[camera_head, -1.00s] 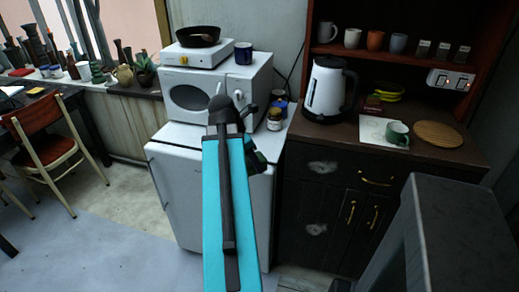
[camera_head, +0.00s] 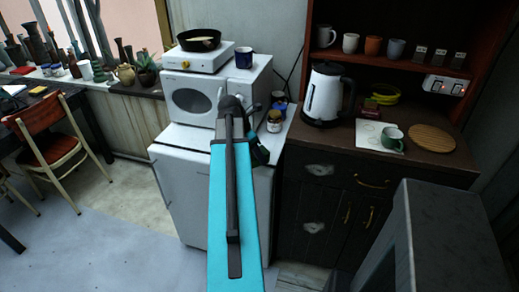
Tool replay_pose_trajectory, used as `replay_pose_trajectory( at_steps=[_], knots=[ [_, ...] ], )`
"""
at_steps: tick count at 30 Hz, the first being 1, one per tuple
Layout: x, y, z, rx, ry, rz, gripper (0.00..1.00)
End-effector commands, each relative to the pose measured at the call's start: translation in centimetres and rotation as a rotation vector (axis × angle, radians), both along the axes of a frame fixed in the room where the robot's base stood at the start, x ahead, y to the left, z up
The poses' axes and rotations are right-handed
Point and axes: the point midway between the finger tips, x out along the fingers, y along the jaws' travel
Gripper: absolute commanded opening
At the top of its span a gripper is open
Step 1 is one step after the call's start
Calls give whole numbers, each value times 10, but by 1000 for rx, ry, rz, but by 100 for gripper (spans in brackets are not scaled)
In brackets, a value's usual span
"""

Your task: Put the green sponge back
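I cannot clearly make out a green sponge in this view. My arm (camera_head: 232,210), blue with a dark strip, reaches forward in front of the white fridge and microwave. A dark greenish shape (camera_head: 259,153) shows just right of the arm's far end, in front of the fridge's upper right edge. It is too small and dark to tell whether it is part of my gripper or something held. My gripper's fingers are mostly hidden behind the arm.
The white fridge (camera_head: 178,190) bears a microwave (camera_head: 190,101) and a jar (camera_head: 274,121). A dark cabinet (camera_head: 312,182) at right bears a kettle (camera_head: 325,94), a green mug (camera_head: 391,139) on a white sheet, and a round wooden board (camera_head: 431,137). A chair (camera_head: 50,140) stands at left; floor between is clear.

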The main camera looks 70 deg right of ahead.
Motion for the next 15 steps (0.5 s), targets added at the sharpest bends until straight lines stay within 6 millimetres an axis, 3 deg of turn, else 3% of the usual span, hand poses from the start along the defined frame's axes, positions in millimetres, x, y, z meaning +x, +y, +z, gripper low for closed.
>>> replay_pose_trajectory(
  at_steps=[15],
  knots=[
    [11,-61,-4,1,0,0,30]
  ],
)
